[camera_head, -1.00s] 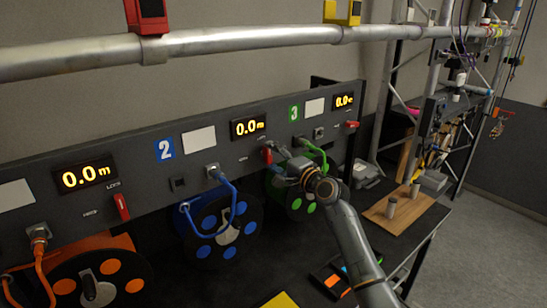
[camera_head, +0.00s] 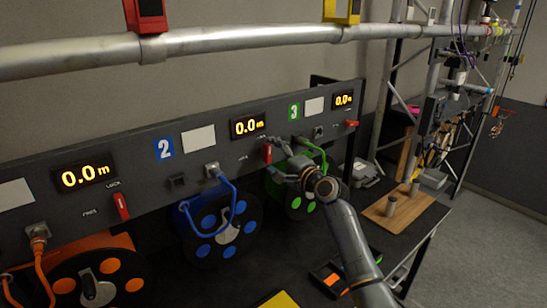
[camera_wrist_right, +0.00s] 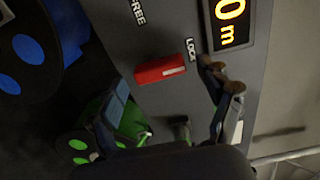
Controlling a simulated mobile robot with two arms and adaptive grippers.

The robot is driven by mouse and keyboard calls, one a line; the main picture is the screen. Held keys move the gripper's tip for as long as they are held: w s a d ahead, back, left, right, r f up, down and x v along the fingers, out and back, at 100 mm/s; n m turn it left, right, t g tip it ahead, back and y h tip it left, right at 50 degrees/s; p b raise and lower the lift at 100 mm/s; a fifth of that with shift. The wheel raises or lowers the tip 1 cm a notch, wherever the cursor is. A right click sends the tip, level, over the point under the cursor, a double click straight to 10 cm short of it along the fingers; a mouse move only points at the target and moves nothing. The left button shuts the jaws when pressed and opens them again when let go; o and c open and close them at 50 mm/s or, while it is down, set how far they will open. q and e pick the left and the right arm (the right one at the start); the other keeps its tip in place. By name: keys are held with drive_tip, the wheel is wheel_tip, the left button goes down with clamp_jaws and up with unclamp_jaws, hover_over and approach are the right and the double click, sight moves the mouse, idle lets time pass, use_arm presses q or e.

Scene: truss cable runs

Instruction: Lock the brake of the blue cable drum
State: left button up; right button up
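My left gripper is out of view.
The green drum (camera_head: 303,200) sits close behind and below my right gripper. A blue cable (camera_head: 228,192) loops from the panel. The orange drum (camera_head: 97,280) is at the lower left. A wooden board with cylinders (camera_head: 398,210) lies on the bench at right.

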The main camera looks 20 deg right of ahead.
drive_tip(key=shift+s, duration=0.1)
drive_tip(key=v, duration=1.1)
drive_tip(key=shift+s+d, duration=0.15)
drive_tip(key=shift+s, duration=0.25)
